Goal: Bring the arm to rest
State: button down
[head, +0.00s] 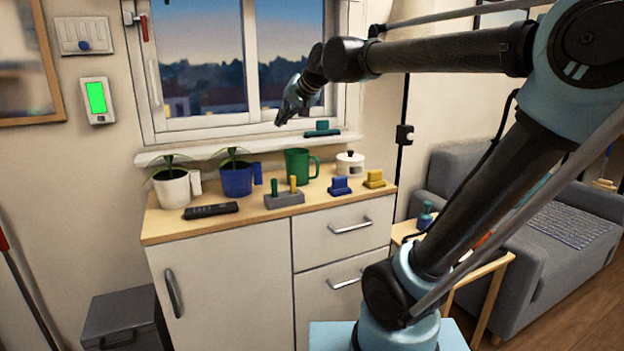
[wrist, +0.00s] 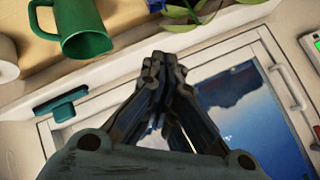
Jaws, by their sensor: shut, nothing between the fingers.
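My gripper (head: 281,121) is shut and empty in the head view. It is raised in front of the window, above the back of the cabinet top (head: 223,223). My arm reaches in from the right, with its elbow high at the upper right. In the wrist view my gripper (wrist: 163,62) shows its fingertips together with nothing between them. No object touches it in either view.
On the cabinet stand potted plants (head: 173,187) and (head: 237,179), a green mug (head: 299,165), a remote (head: 211,211), a grey block with pegs (head: 284,199), and blue (head: 340,187) and yellow (head: 374,179) pieces. A teal piece (head: 322,129) sits at the sill. A sofa (head: 535,240) is at right.

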jog(key=s+d+f+g+h, duration=0.1)
jog(key=s+d+f+h, duration=0.1)
jog(key=s+d+f, duration=0.6)
jog(key=s+d+f+g+h, duration=0.2)
jog(key=s+d+f, duration=0.6)
jog(key=f, duration=0.6)
jog(key=s+d+f+g+h, duration=0.2)
jog(key=s+d+f+h, duration=0.1)
jog(key=s+d+f, duration=0.6)
jog(key=d+f, duration=0.2)
jog(key=d, duration=0.1)
jog(key=shift+w+f, duration=0.1)
jog(key=shift+w+f, duration=0.2)
jog(key=shift+w, duration=0.2)
